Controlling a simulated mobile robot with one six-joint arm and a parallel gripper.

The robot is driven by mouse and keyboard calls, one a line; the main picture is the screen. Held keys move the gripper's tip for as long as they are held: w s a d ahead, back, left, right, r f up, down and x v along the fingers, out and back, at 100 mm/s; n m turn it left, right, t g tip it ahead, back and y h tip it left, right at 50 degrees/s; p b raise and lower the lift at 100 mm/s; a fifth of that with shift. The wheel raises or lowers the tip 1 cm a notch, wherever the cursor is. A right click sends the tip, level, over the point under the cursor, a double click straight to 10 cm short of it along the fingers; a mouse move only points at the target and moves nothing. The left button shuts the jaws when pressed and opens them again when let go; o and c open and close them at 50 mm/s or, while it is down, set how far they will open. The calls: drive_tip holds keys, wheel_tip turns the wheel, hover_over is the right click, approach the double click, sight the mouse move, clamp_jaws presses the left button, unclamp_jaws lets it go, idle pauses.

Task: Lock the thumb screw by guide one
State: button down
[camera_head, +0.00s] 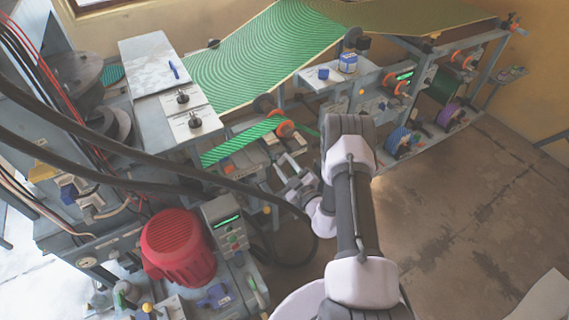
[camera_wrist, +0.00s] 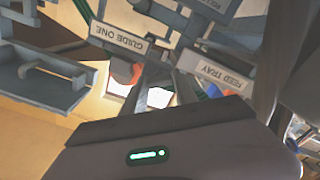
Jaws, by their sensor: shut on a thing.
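In the wrist view the GUIDE ONE label plate (camera_wrist: 120,40) hangs upside down just beyond my gripper (camera_wrist: 164,72). The two fingers reach up beside this plate and are shut on a small part, likely the thumb screw. The part itself is hidden at the fingertips, so I cannot tell its turn. An orange round piece (camera_wrist: 126,72) is just left of the fingers. In the head view my gripper (camera_head: 284,168) reaches in at the press frame, by the orange roller end (camera_head: 285,129) and the green strip (camera_head: 240,142).
A FEED TRAY label plate (camera_wrist: 212,72) is close right of the fingers. A grey bracket (camera_wrist: 45,80) stands at left. In the head view a red motor (camera_head: 178,245) and a control box (camera_head: 226,224) stand at lower left; bare floor (camera_head: 470,210) is at right.

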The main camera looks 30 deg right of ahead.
drive_tip(key=m, duration=0.7)
idle(0.6)
drive_tip(key=c, duration=1)
unclamp_jaws()
drive_tip(key=shift+o, duration=0.2)
drive_tip(key=s+p, duration=0.2)
drive_tip(key=s, duration=1.5)
drive_tip(key=shift+s+d+p, duration=0.25)
drive_tip(key=shift+p, duration=0.15)
drive_tip(key=shift+w, duration=0.1)
